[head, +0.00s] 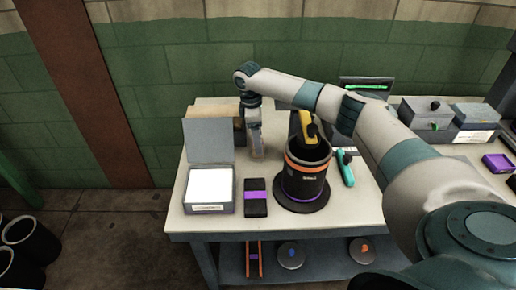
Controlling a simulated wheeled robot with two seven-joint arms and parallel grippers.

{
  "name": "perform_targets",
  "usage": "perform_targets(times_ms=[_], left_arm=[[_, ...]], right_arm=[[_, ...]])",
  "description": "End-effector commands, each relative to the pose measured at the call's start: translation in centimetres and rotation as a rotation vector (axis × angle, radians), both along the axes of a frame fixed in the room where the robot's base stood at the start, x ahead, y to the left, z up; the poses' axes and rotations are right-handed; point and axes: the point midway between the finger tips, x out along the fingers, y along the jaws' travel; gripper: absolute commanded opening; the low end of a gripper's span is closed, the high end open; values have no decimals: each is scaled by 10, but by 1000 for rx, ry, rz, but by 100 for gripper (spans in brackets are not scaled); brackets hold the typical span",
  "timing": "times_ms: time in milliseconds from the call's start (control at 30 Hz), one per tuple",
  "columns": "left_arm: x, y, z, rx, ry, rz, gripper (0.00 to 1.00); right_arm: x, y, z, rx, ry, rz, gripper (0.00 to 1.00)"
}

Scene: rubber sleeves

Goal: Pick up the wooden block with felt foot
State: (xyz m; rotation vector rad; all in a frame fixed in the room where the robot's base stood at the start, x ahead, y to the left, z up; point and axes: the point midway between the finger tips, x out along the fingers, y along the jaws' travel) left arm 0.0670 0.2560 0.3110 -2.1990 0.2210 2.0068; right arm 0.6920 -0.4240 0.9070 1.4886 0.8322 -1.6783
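My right arm comes in from the right and reaches across the table. My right gripper (257,152) points down at the table's back left, behind the black cup and to the right of the open box. Its fingers are too small to tell whether they are open or shut. My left gripper is not in view.
An open grey box (223,190) stands at the table's (190,225) front left. A black case with a purple band (255,198) lies beside it. A black cup with an orange band (303,184) holds a yellow-handled tool. A teal-handled tool (346,168) lies right of it.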

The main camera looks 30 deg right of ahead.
Motion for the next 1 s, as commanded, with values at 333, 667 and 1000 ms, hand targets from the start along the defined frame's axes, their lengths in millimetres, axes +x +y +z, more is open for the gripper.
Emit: perform_targets(times_ms=[333,667,1000], left_arm=[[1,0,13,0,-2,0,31],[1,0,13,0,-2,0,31],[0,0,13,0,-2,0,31]], right_arm=[[-2,1,-32,0,1,1,69],[-2,1,-33,0,1,1,69],[-2,1,-33,0,1,1,24]])
